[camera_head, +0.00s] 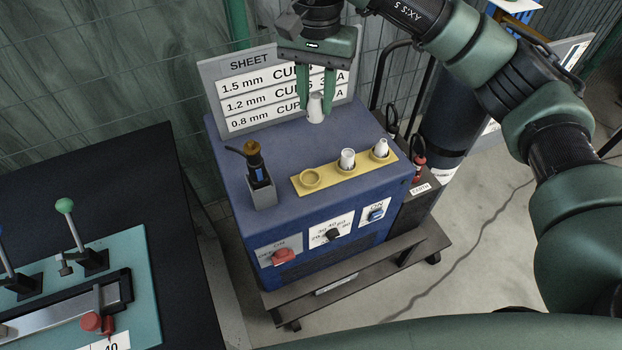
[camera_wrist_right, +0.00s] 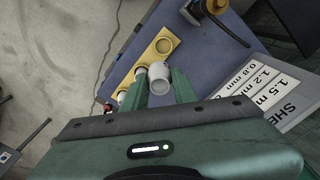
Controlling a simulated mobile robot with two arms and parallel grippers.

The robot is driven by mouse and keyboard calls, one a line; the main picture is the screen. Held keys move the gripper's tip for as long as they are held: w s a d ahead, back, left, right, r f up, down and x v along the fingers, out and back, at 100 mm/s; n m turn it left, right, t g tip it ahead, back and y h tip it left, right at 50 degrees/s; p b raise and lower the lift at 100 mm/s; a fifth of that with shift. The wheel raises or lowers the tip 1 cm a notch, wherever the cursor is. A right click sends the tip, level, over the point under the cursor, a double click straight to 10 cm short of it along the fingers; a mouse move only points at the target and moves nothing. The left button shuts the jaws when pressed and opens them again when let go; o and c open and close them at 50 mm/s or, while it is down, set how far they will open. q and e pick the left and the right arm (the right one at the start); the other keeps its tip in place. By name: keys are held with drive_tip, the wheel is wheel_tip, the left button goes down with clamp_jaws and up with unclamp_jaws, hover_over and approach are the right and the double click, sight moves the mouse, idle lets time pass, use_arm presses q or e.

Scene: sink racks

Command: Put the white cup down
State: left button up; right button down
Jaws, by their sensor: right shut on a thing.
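The white cup (camera_head: 315,108) is between the fingers of my right gripper (camera_head: 316,104), which is shut on it. They are over the rear of the blue machine top, behind the yellow holder. The right wrist view also shows the white cup (camera_wrist_right: 159,78) between the green fingertips of the right gripper (camera_wrist_right: 158,92). The yellow holder (camera_head: 330,177) has an empty ring at its left. White cups stand in its middle (camera_head: 347,158) and right (camera_head: 381,148) places. My left gripper is not in view.
A torch in a grey stand (camera_head: 262,192) is left of the yellow holder on the blue machine (camera_head: 240,205). A sign board (camera_head: 240,95) stands behind. A dark table with a teal lever device (camera_head: 145,285) is at the left.

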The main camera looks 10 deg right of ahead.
drive_tip(key=shift+w+a+r, duration=0.1)
drive_tip(key=shift+w+a, duration=0.1)
drive_tip(key=shift+a, duration=0.2)
drive_tip(key=shift+a+f+m, duration=0.15)
drive_tip(key=shift+f+m, duration=0.05)
drive_tip(key=shift+m, duration=0.1)
wheel_tip(320, 180, down, 19)
drive_tip(key=p, duration=0.5)
drive_tip(key=shift+f, duration=0.2)
drive_tip(key=shift+f, duration=0.1)
drive_tip(key=shift+f, duration=0.1)
drive_tip(key=c, duration=1.1)
unclamp_jaws()
